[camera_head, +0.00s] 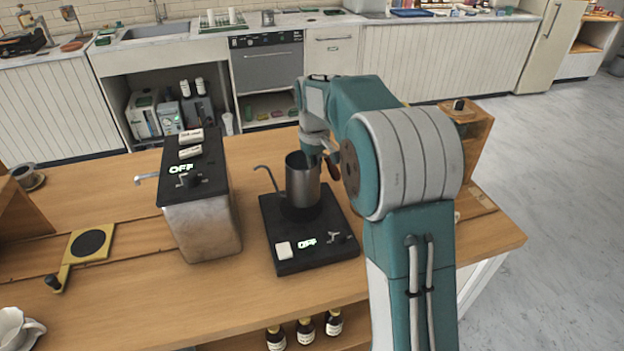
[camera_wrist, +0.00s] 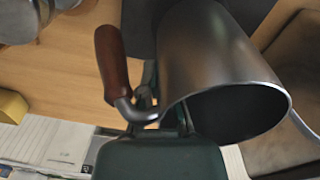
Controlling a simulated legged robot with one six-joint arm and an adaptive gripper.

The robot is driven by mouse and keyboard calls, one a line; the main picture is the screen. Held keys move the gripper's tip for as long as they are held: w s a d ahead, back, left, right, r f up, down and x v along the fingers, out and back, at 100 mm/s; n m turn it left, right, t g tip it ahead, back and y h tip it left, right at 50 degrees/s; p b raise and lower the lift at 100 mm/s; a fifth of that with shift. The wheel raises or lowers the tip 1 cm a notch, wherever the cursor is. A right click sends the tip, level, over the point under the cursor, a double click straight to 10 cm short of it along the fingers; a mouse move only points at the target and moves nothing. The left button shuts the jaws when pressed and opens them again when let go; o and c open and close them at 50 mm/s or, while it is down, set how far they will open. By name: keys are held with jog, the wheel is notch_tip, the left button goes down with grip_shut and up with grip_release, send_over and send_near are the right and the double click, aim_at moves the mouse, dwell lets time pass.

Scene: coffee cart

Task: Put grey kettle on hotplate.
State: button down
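The grey kettle (camera_head: 302,180) is an upright metal vessel with a thin spout on its left. It stands at or just over the round burner of the black hotplate (camera_head: 283,262); I cannot tell whether it touches. The hotplate's label reads OFF. My gripper (camera_head: 318,150) is at the kettle's far right side, by its brown handle (camera_head: 334,166), partly hidden by my arm. In the wrist view the kettle (camera_wrist: 212,65) fills the middle, with its brown handle (camera_wrist: 112,62) left. Gripper parts (camera_wrist: 168,108) show between handle and body; their closure is unclear.
A metal machine (camera_head: 203,228) with a black top marked OFF stands left of the hotplate. A wooden stand (camera_head: 470,140) is at the right end of the wooden counter (camera_head: 130,290). A yellow-framed piece (camera_head: 90,243) with a dark disc lies left. Bottles (camera_head: 305,331) sit below the front edge.

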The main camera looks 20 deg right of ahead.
jog(key=shift+w+a+f, duration=0.1)
jog(key=shift+w+f, duration=0.05)
jog(key=shift+f, duration=0.05)
jog(key=shift+w+a+f, duration=0.1)
jog(key=shift+w+f, duration=0.05)
jog(key=shift+f, duration=0.8)
jog(key=shift+w+a+f, duration=0.1)
jog(key=shift+f, duration=0.8)
jog(key=c, duration=0.8)
grip_release()
jog(key=shift+f, duration=0.1)
